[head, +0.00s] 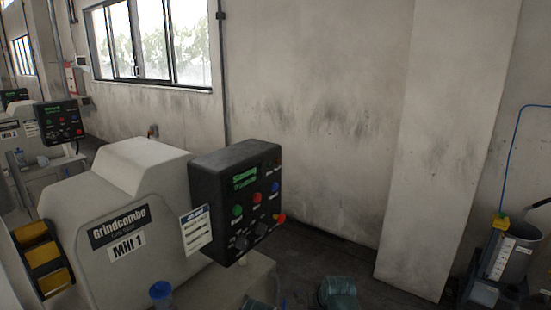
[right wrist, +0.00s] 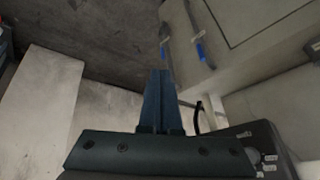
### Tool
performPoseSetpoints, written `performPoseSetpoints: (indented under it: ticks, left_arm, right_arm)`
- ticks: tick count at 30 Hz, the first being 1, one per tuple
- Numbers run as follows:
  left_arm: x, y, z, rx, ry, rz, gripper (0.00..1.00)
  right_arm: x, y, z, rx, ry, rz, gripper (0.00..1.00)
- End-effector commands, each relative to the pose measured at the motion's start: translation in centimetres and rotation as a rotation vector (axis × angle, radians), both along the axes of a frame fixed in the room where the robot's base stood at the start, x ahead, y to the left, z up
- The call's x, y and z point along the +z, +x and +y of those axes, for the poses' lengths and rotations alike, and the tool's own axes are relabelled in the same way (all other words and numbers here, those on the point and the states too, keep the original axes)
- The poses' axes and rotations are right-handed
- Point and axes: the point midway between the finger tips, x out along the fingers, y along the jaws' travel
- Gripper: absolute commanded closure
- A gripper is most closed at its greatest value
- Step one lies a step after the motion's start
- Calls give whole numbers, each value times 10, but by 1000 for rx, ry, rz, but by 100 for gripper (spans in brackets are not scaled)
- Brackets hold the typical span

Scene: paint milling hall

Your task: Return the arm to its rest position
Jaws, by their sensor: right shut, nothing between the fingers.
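My right gripper (right wrist: 158,76) shows in the right wrist view with its two dark fingers pressed together and nothing between them. Its tips are clear of any surface as far as I can see. In the head view, teal parts that look like my own arm show at the bottom edge, cut off by the frame; no fingertips can be made out there. My left gripper is in neither view.
The Mill 1 machine (head: 133,205) carries a black control box (head: 215,205) with coloured buttons; the box also shows in the right wrist view (right wrist: 235,138). A blue-lidded container (head: 161,291) is at the bottom. Blue-handled tools (right wrist: 201,50) lie beyond my fingers. A metal bucket (head: 516,250) stands right.

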Motion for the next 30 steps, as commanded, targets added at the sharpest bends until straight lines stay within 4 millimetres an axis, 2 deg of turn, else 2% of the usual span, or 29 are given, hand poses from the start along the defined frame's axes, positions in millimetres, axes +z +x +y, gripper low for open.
performPoseSetpoints:
  ticks: [1,3,12,15,21,27,30]
  left_arm:
    - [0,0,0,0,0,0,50]
    - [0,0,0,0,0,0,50]
    - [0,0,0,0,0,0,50]
    - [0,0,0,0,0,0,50]
    - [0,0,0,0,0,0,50]
    - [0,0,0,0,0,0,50]
    - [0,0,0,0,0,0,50]
  right_arm:
    - [-7,-19,-10,1,-24,61,100]
    - [-14,-42,-21,6,-56,142,100]
    - [-29,-129,-61,3,-154,442,100]
    - [-29,-132,-34,66,-181,448,100]
    - [-29,-150,4,170,-240,475,100]
    - [-28,-171,38,268,-300,501,100]
    - [-28,-178,48,299,-322,508,100]
